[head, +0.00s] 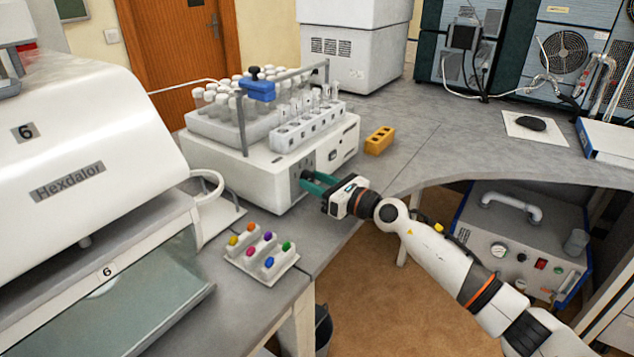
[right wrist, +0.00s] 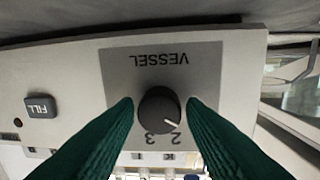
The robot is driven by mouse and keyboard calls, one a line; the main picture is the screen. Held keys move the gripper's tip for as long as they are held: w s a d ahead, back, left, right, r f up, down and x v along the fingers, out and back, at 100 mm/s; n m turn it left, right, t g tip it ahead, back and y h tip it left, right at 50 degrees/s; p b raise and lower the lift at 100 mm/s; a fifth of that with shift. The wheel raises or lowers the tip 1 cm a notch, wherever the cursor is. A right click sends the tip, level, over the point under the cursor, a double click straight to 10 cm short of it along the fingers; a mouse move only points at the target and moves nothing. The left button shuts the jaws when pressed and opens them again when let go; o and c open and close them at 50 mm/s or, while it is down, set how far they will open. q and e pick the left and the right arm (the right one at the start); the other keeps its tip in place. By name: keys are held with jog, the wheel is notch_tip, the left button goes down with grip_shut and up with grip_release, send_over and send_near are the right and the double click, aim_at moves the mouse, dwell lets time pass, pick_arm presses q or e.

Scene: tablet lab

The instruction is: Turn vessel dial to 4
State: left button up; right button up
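The vessel dial (right wrist: 158,108) is a round black knob on a grey panel (right wrist: 115,70) lettered VESSEL, seen upside down in the right wrist view. Its white pointer mark is at the lower right, toward the 2. The 2 and 3 are readable; no 4 is visible, and the fingers cover part of the panel. My right gripper (right wrist: 159,104) has its green fingers on either side of the dial, with a narrow gap on each side. In the head view my right gripper (head: 309,184) is at the front of the white machine (head: 240,171) and hides the dial. My left gripper is out of view.
A FILL button (right wrist: 40,107) sits beside the panel. A rack of tubes (head: 305,128) stands on the machine. A yellow block (head: 379,140) lies to its right, and a tray with coloured caps (head: 262,255) lies in front. The bench at right is mostly clear.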

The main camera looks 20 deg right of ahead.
jog(key=c, duration=0.6)
jog(key=shift+o, duration=0.2)
jog(key=shift+r+m+p, duration=0.2)
jog(key=shift+m+p, duration=0.6)
jog(key=shift+p, duration=0.3)
jog(key=m+p, duration=0.3)
jog(key=shift+r+p, duration=0.1)
jog(key=shift+p, duration=0.2)
jog(key=m+g+p, duration=0.1)
jog(key=m+p, duration=0.4)
jog(key=m, duration=0.1)
jog(key=m+p, duration=0.3)
jog(key=m, duration=0.3)
jog(key=shift+y+p, duration=0.3)
jog(key=shift+p, duration=0.05)
jog(key=m+p, duration=0.1)
jog(key=m, duration=0.1)
jog(key=shift+m+g, duration=0.3)
jog(key=shift+m, duration=0.1)
jog(key=shift+d+m+p, duration=0.1)
jog(key=shift+m+p, duration=0.5)
jog(key=shift+m, duration=1)
